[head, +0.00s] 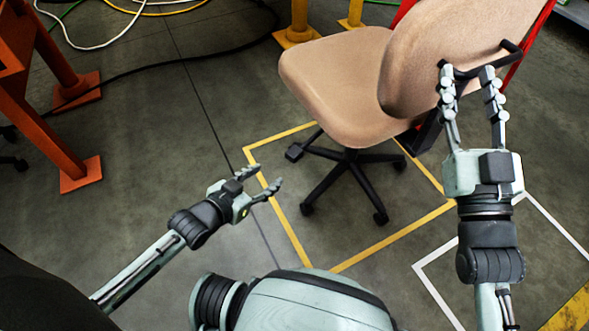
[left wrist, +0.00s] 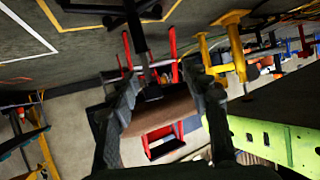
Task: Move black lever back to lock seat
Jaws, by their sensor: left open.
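An office chair with a tan seat (head: 335,85) and tan backrest (head: 460,45) stands on a black wheeled base (head: 348,165). A bent black bar (head: 510,48) shows at the backrest's right side; I cannot tell whether it is the lever. My right gripper (head: 468,78) has its fingers spread at this bar, and contact is unclear. My left gripper (head: 262,180) is open and empty, low in front of the chair and to its left. In the left wrist view, the brown seat (left wrist: 155,115) shows beyond the open fingers. The seat's underside is mostly hidden in the head view.
Yellow floor tape (head: 292,235) runs around the chair, with white tape (head: 435,290) to the right. An orange stand (head: 80,172) is at the left. Yellow posts (head: 298,30) stand behind the chair, and cables (head: 150,72) lie across the floor.

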